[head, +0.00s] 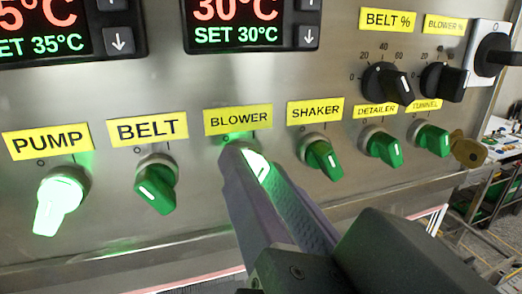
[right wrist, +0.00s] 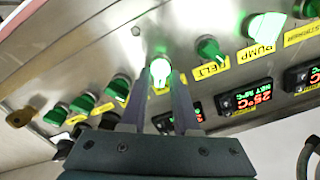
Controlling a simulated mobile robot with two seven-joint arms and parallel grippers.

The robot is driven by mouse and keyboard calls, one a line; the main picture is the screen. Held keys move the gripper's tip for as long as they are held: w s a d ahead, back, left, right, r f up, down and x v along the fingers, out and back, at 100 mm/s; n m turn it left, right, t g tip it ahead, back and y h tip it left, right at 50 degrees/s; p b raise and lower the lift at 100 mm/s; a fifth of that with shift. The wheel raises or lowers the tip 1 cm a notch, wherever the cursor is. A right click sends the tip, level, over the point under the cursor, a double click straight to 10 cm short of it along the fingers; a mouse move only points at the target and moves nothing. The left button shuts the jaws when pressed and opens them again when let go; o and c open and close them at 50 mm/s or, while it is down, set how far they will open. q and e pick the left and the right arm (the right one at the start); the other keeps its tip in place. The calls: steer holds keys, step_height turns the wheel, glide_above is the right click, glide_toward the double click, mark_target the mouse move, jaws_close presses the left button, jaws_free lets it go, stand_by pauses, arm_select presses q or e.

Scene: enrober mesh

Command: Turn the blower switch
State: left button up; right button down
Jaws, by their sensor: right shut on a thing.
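The blower switch (head: 258,164) is a green knob on the steel panel, under the yellow BLOWER label (head: 238,119). It glows bright green, and its white mark shows in the head view. My right gripper (head: 252,158) reaches up from below with its fingers on either side of this knob, shut on it. The near finger hides part of the knob in the head view. In the right wrist view the lit knob (right wrist: 159,71) sits between the two fingertips of the gripper (right wrist: 158,82). My left gripper is not in view.
The lit pump switch (head: 60,200) and unlit belt switch (head: 155,186) are left of it. The shaker (head: 321,158), detailer (head: 384,148) and tunnel (head: 432,140) switches are right, unlit. Black dials (head: 388,84) and temperature displays (head: 240,12) are above. A brass key-like piece (head: 468,150) sticks out far right.

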stand_by(0.3)
steer(key=shift+n, duration=0.4)
steer(key=n, duration=1.1)
steer(key=shift+a+p, duration=0.25)
steer(key=shift+p, duration=0.1)
steer(key=c, duration=0.9)
jaws_free()
